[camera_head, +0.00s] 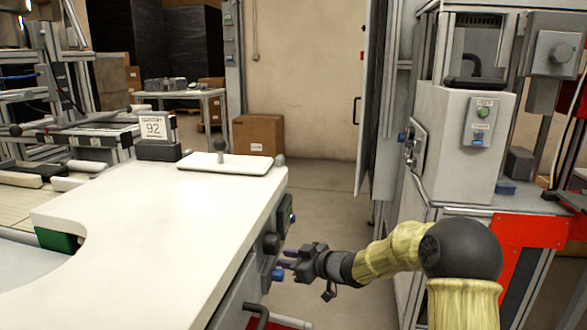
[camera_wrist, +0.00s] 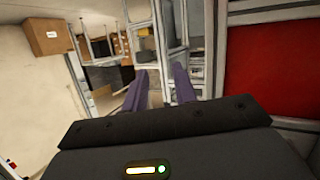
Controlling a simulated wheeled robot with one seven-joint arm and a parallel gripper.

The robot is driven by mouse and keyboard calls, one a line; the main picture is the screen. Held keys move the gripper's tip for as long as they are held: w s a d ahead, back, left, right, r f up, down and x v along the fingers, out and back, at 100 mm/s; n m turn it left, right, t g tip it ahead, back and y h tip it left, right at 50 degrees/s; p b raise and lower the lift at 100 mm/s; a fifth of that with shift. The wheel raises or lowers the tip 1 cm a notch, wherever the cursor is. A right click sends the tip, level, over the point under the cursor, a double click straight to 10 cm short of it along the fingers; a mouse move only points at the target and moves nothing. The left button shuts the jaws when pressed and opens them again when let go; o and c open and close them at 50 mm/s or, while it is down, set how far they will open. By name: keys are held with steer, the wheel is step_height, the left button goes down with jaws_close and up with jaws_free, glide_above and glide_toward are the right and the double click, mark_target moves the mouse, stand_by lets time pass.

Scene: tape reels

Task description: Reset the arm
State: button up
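My arm, with cream-yellow links and dark joints, comes in from the lower right in the head view. My gripper (camera_head: 287,260) points left, low beside the right side of the white-topped machine (camera_head: 190,240). Its purple fingers look very near the dark and blue knobs (camera_head: 277,274) on that side; I cannot tell whether they touch. In the wrist view my gripper (camera_wrist: 160,86) shows its two purple fingers apart with nothing between them. It is open and empty.
A white tray (camera_head: 215,166) and a "92" sign (camera_head: 153,127) stand on the white top. At the right is a grey machine (camera_head: 458,150) with a red panel (camera_head: 528,231). A cardboard box (camera_head: 258,135) stands behind. Bare floor (camera_head: 325,205) lies between the machines.

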steer(key=s+d+f+m+h, duration=0.4)
steer(key=s+d+m+h, duration=0.3)
steer(key=s+d+h, duration=0.4)
steer(key=s+d+f+m+g+h+p, duration=0.1)
steer(key=s+d+m+g, duration=0.15)
steer(key=s, duration=0.75)
steer(key=s+d+f+m+g, duration=0.1)
steer(key=s+d+m+g, duration=0.2)
steer(key=s, duration=0.8)
step_height(320, 180, up, 45)
steer(key=p, duration=4.4)
steer(key=shift+w+d+f+n, duration=0.15)
steer(key=shift+w+f+n, duration=0.05)
steer(key=shift+w+n, duration=0.15)
steer(key=shift+g, duration=0.25)
steer(key=shift+d, duration=0.1)
